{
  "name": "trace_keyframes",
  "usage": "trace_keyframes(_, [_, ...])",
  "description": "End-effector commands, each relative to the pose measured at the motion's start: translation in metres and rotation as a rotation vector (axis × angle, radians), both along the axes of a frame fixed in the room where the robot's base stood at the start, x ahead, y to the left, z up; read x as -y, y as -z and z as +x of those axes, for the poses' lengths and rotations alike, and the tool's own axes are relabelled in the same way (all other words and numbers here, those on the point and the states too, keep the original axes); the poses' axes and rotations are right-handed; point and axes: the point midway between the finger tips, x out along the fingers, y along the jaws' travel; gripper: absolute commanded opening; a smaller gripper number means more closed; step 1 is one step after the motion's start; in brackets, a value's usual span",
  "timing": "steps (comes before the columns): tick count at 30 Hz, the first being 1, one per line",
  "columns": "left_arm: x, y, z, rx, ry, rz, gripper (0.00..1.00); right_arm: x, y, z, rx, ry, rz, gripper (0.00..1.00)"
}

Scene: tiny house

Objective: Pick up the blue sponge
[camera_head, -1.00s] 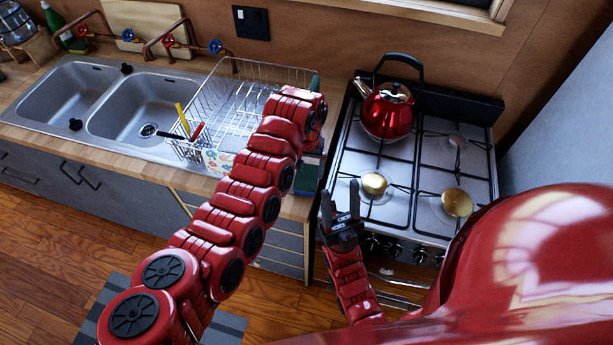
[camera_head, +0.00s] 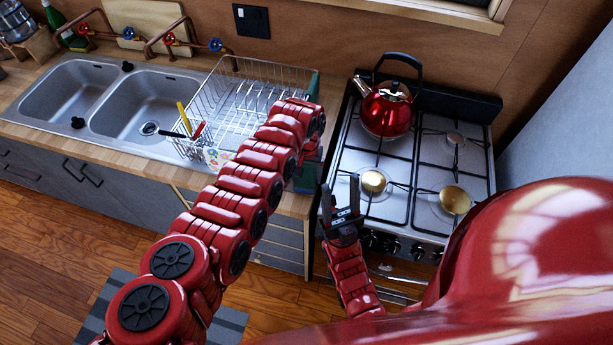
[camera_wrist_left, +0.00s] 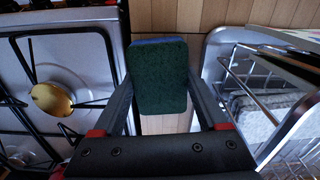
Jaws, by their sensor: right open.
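The sponge (camera_wrist_left: 160,78) fills the middle of the left wrist view. Its dark green face is toward the camera, and a thin blue edge shows at its top. My left gripper (camera_wrist_left: 159,92) has one finger against each side of the sponge and is shut on it. In the head view, my left arm hides most of this gripper, and a teal-green patch (camera_head: 306,178) shows beside the arm's end. My right gripper (camera_head: 342,205) is open and empty in front of the stove's left front corner.
The wire dish rack (camera_head: 240,95) stands left of my left arm's end, and the double sink (camera_head: 120,100) is further left. The stove (camera_head: 425,190) is to the right, with a red kettle (camera_head: 388,112) on it. A narrow wooden counter strip (camera_wrist_left: 165,123) lies between rack and stove.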

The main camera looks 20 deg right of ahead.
Motion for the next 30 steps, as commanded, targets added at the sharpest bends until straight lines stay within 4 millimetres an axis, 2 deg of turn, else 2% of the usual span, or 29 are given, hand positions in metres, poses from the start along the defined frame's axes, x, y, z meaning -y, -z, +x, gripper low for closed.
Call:
trace_keyframes(1, [0.000, 0.000, 0.000, 0.000, 0.000, 0.000, 0.35, 0.000, 0.000, 0.000, 0.000, 0.000, 0.000, 0.50])
trace_keyframes(3, [0.000, 0.000, 0.000, 0.000, 0.000, 0.000, 0.25, 0.000, 0.000, 0.000, 0.000, 0.000, 0.000, 0.50])
trace_keyframes(10, [0.000, -0.001, 0.000, 0.000, 0.000, 0.000, 0.25, 0.000, -0.001, 0.000, 0.000, 0.000, 0.000, 0.50])
trace_keyframes(14, [0.000, -0.008, 0.000, 0.000, 0.000, 0.000, 0.25, 0.000, -0.007, 0.000, 0.000, 0.000, 0.000, 0.50])
trace_keyframes(17, [0.000, -0.019, 0.000, 0.000, 0.001, 0.000, 0.25, 0.000, -0.016, 0.000, 0.000, 0.000, 0.000, 0.50])
trace_keyframes(21, [0.000, -0.045, 0.000, 0.000, 0.000, -0.001, 0.25, 0.000, -0.037, 0.000, 0.000, 0.000, 0.000, 0.50])
trace_keyframes(30, [-0.011, -0.044, -0.024, -0.004, 0.000, -0.001, 0.25, 0.000, -0.077, 0.000, 0.000, 0.000, 0.000, 0.50])
